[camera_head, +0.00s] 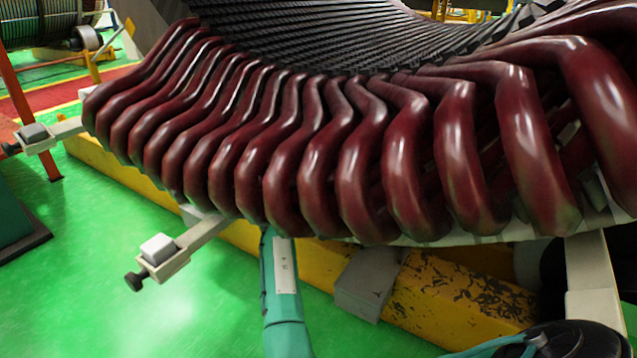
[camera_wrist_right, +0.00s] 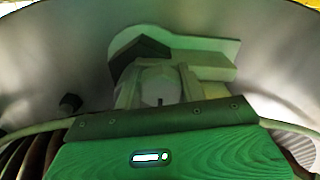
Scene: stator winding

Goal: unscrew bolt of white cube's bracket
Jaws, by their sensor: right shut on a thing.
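In the head view a white cube (camera_head: 158,247) sits on a pale bracket (camera_head: 200,235) that sticks out from under the red coils. A dark-headed bolt (camera_head: 133,282) is at the bracket's outer end, with no gripper near it in this view. In the right wrist view my right gripper (camera_wrist_right: 159,92) is shut on a pale faceted piece (camera_wrist_right: 158,78), in front of a pale bracket-like part (camera_wrist_right: 205,58) with a dark face. I cannot tell whether that piece is a bolt. The right fingertips are hidden in the head view. My left gripper is not in view.
Red stator coils (camera_head: 318,150) fill the upper head view. Another bracket (camera_head: 60,130) with a grey cube (camera_head: 33,132) and dark bolt (camera_head: 10,148) is at far left. A yellow beam (camera_head: 450,300) runs below the coils. Green floor at lower left is clear.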

